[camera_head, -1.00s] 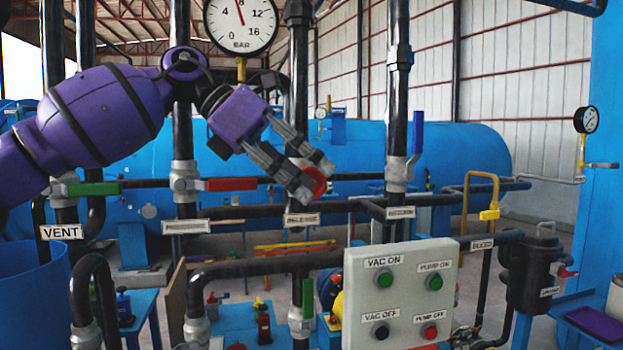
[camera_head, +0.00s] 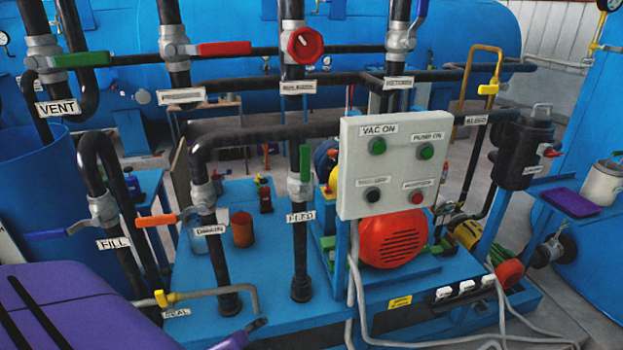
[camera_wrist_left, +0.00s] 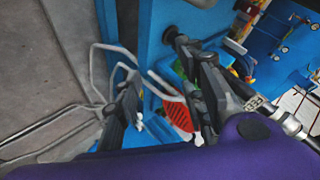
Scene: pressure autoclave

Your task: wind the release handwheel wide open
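The release handwheel (camera_head: 305,45) is a round red wheel on the dark vertical pipe at the upper middle of the head view. A small label plate (camera_head: 297,88) hangs below it, too blurred to read now. Nothing touches the wheel. My left arm shows as purple links at the lower left of the head view, well below and left of the wheel. In the left wrist view my left gripper (camera_wrist_left: 165,95) has its two dark fingers spread apart with nothing held between them. The wheel cannot be made out there. My right gripper is in neither view.
A red lever (camera_head: 225,48) and a green lever (camera_head: 81,59) are left of the wheel. A blue lever (camera_head: 418,22) is right of it. The grey control box (camera_head: 395,165) stands below right. An orange drain lever (camera_head: 156,220) and yellow seal lever (camera_head: 165,298) are lower left.

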